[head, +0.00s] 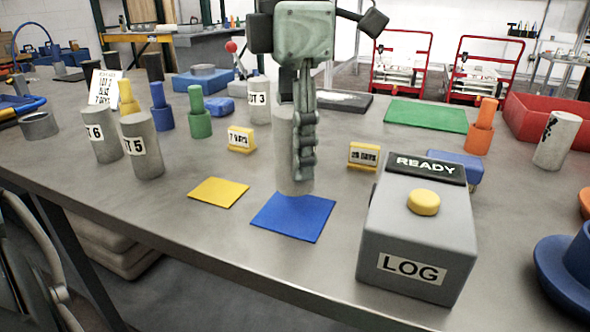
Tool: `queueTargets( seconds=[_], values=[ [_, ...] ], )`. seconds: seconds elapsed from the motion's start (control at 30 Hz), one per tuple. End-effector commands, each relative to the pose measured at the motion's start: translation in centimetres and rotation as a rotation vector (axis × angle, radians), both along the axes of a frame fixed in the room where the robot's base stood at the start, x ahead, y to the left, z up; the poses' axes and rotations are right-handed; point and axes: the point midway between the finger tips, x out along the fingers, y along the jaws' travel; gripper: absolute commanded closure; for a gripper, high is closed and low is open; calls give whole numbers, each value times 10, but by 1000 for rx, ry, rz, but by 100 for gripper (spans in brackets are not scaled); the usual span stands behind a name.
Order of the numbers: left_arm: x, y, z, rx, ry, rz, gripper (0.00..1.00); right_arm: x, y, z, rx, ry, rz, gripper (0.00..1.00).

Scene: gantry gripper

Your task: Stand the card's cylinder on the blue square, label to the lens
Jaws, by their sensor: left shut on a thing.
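My left gripper (304,165) comes down from above and is shut on a grey cylinder (284,165). The cylinder is upright at the far edge of the blue square (293,218); I cannot tell whether its base touches down or hangs just above. No label shows on its visible side, and the fingers hide part of it. The white card (104,88) stands at the back left; its small print is only partly readable, with "7 DAYS" at the bottom. Other grey cylinders labelled "T 6" (103,146), "T 5" (141,158) and "UT 3" (258,106) stand apart.
A grey LOG box (419,238) with a yellow button (424,202) and a READY sign stands right of the blue square. A yellow square (219,192) lies left. Yellow signs (241,140) (363,156) stand behind. A green mat (425,116) lies farther back.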

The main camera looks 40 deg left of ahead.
Motion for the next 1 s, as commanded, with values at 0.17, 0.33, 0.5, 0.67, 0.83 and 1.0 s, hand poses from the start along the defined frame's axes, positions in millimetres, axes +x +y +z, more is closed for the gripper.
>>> queueTargets(
  seconds=[0.17,0.33,0.5,0.67,0.83,1.0],
  values=[
    [-1,0,-19,-2,2,-1,100,2,0,1,1,-6,1,60],
    [0,1,-38,-1,-1,0,100,3,1,1,2,-10,3,60],
    [1,1,-38,0,-4,1,100,2,1,-3,2,-5,2,60],
    [1,1,-40,0,-4,1,100,0,0,-5,0,4,2,60],
    [0,1,-41,0,-1,1,47,5,2,6,1,-12,4,60],
    [0,1,-41,0,-1,1,37,6,2,8,1,-17,3,60]
  ],
)
